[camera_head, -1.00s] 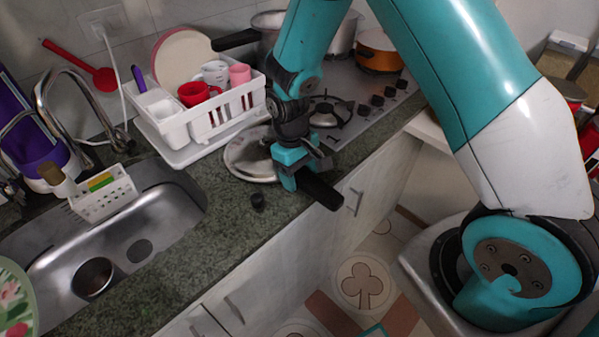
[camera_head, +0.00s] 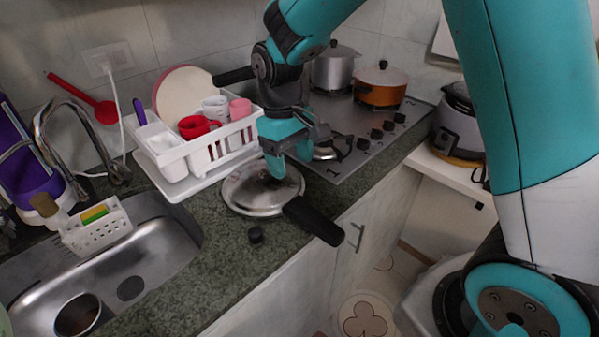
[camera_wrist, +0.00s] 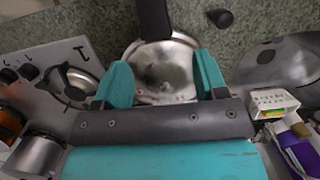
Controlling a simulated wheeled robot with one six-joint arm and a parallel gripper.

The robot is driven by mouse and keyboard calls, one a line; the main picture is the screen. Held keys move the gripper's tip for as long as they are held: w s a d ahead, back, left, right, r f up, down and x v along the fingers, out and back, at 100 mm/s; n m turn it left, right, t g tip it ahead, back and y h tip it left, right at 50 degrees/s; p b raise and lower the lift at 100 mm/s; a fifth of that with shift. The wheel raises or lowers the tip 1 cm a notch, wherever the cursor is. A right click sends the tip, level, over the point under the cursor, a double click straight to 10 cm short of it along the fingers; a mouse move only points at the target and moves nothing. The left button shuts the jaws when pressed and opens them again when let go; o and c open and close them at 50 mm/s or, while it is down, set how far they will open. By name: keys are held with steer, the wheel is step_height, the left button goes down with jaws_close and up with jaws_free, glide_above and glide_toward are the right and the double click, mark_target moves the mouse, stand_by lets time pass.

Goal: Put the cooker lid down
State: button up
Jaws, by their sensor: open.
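The cooker lid (camera_head: 250,194) is a round, shiny metal disc with a long black handle (camera_head: 314,221). It lies on the green granite counter between the dish rack and the front edge, its handle reaching out past the counter edge. The lid also shows in the wrist view (camera_wrist: 165,72), with its black handle at the top. My gripper (camera_head: 288,168) is open and empty, just above the far right part of the lid. In the wrist view my two teal fingers (camera_wrist: 160,82) stand apart on either side of the lid; I cannot tell if they touch it.
A white dish rack (camera_head: 215,150) with cups and plates stands behind the lid. The stove (camera_head: 350,140) with a silver pot and an orange pot (camera_head: 381,88) is to the right. A small black knob (camera_head: 256,235) lies left of the handle. The sink (camera_head: 140,260) is at left.

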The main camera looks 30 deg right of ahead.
steer(key=s+a+r+n+y, duration=0.1)
steer(key=s+a+r, duration=0.1)
steer(key=s, duration=0.5)
steer(key=s+a+r+n+t+y, duration=0.1)
steer(key=s+a+r+y, duration=0.1)
steer(key=s+r, duration=0.2)
steer(key=s+a+r+n+t+y, duration=0.1)
steer(key=s+r, duration=0.3)
steer(key=s, duration=0.5)
steer(key=shift+s+a+y, duration=0.3)
steer(key=shift+s+a, duration=0.05)
steer(key=shift+a, duration=0.35)
steer(key=shift+r, duration=0.1)
